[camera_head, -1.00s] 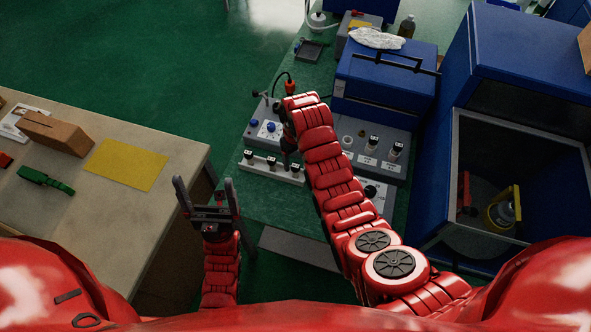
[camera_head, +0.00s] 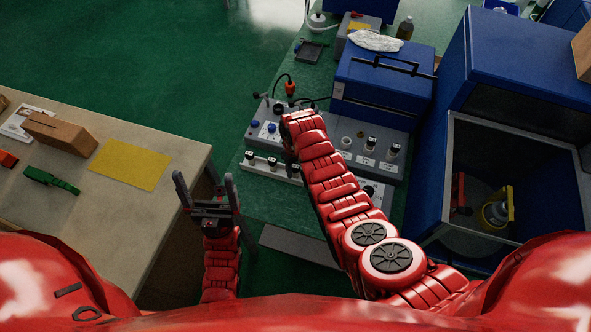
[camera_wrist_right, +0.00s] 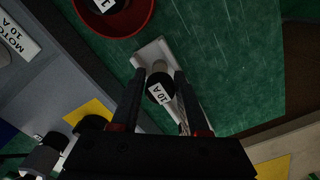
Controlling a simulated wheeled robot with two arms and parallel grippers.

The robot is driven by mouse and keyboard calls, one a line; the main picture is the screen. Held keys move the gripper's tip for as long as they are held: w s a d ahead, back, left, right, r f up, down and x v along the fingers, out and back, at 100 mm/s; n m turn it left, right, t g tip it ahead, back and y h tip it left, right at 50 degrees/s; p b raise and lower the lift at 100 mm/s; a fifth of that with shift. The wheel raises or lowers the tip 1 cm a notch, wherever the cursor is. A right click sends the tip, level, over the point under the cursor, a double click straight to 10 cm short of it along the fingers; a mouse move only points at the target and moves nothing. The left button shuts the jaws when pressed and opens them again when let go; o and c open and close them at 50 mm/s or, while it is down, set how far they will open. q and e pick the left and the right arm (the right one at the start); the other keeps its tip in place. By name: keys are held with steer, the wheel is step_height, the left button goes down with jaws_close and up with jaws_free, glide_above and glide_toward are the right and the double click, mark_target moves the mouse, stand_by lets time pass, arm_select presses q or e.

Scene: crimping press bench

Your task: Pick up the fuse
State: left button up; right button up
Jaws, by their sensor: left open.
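Several black-capped fuses stand upright in a white strip holder (camera_head: 262,167) in front of the grey panel. In the right wrist view, a black fuse cap labelled 10 A (camera_wrist_right: 159,88) shows between the fingers of my right gripper (camera_wrist_right: 160,75). These fingers are apart, one on each side of the cap; whether either touches it is unclear. The white holder (camera_wrist_right: 150,50) shows beyond the cap. In the head view my right arm largely hides this gripper. My left gripper (camera_head: 204,176) is open and empty between the two benches.
The grey panel (camera_head: 352,133) with fuses and knobs lies beside the holder, with a blue box (camera_head: 385,80) behind. A red round cup (camera_wrist_right: 142,22) is near the holder. At left, a table has a yellow sheet (camera_head: 129,163) and a green tool (camera_head: 52,180).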

jaws_close()
steer(key=shift+r, duration=0.1)
